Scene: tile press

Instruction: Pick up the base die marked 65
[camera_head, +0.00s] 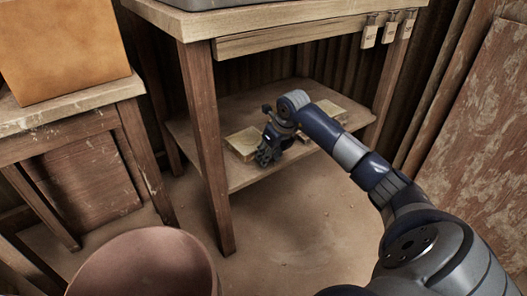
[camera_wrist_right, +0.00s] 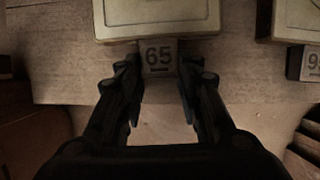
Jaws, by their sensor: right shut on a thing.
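The base die marked 65 (camera_wrist_right: 165,15) is a pale cream block at the top middle of the right wrist view. Its front tab (camera_wrist_right: 159,55) carries the number 65. My right gripper (camera_wrist_right: 159,82) has its fingers on either side of this tab and is shut on it. In the head view my right gripper (camera_head: 267,154) is at the front of the lower shelf, and my own gripper and wrist largely hide the die there. The die appears to rest on the shelf; I cannot tell whether it is lifted. My left gripper is not in view.
The wooden lower shelf (camera_head: 200,127) holds another pale die (camera_head: 242,141) to the left and one (camera_head: 331,109) to the right. A right-hand tab (camera_wrist_right: 311,63) starts with 9. Table legs (camera_head: 206,145) flank the shelf. A round brown bin (camera_head: 145,262) stands in front.

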